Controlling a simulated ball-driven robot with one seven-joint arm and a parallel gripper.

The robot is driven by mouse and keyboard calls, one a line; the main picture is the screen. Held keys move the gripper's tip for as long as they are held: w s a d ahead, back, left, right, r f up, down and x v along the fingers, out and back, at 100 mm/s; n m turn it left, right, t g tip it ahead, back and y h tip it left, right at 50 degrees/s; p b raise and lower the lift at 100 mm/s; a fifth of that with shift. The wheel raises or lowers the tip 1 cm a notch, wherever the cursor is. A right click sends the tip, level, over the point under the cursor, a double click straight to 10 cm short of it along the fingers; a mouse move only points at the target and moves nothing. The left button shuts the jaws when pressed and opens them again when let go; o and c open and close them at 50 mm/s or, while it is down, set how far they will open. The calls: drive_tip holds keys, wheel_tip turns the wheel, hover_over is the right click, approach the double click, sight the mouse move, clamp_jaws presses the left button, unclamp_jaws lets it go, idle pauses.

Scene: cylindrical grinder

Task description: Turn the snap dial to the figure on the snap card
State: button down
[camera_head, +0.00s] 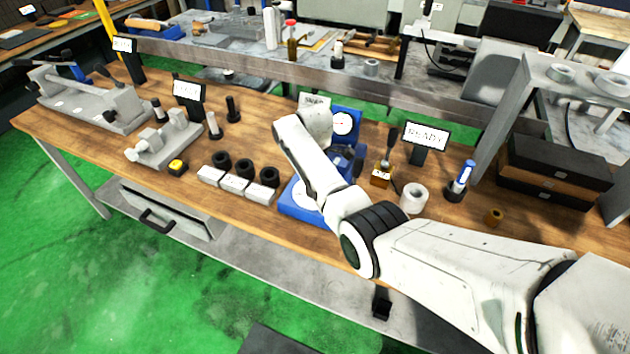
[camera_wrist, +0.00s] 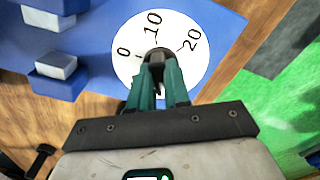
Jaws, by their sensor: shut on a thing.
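The snap dial is a white round plate (camera_wrist: 129,65) on a blue base (camera_wrist: 215,22), marked 0, 10 and 20 in the wrist view. My gripper (camera_wrist: 158,66) has its green fingers closed around the dark knob (camera_wrist: 158,52) at the plate's middle. The fingers cover the plate's near part, and I cannot tell which figure the knob points to. In the head view part of the dial plate (camera_head: 303,197) shows left of my arm, which hides my gripper. A small white card (camera_head: 314,101) stands behind the blue device; its writing is too small to read.
A second white dial (camera_head: 342,123) is on the blue upright panel. White blocks (camera_head: 238,183) and black rings (camera_head: 269,177) lie left of the base.

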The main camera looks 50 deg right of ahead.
drive_tip(key=shift+w+r, duration=0.1)
drive_tip(key=shift+w, duration=0.05)
drive_tip(key=c, duration=1.1)
unclamp_jaws()
wheel_tip(320, 180, up, 11)
drive_tip(key=shift+f+b, duration=0.15)
drive_tip(key=shift+b, duration=0.5)
drive_tip(key=s+a+f+m, duration=0.1)
drive_tip(key=s+a+f, duration=0.2)
drive_tip(key=s+f, duration=0.2)
drive_tip(key=s+a+f+m+b, duration=0.1)
drive_tip(key=s+a+f+m, duration=0.1)
drive_tip(key=s+a+f, duration=0.2)
drive_tip(key=s+a+f+m+b, duration=0.1)
drive_tip(key=s+a+f+m, duration=0.1)
drive_tip(key=s+a+f, duration=0.2)
drive_tip(key=shift+s+a+f, duration=0.15)
drive_tip(key=shift+s+f, duration=0.8)
drive_tip(key=s+a+m, duration=0.2)
drive_tip(key=s, duration=0.4)
drive_tip(key=s+a+m+b, duration=0.1)
drive_tip(key=s+a+m, duration=0.1)
drive_tip(key=s, duration=0.5)
drive_tip(key=s+a+m+t, duration=0.1)
drive_tip(key=s+a, duration=0.1)
drive_tip(key=s, duration=0.5)
drive_tip(key=shift+a+f+m+b, duration=0.25)
drive_tip(key=shift+f+m+b, duration=0.05)
drive_tip(key=shift+f+m, duration=0.1)
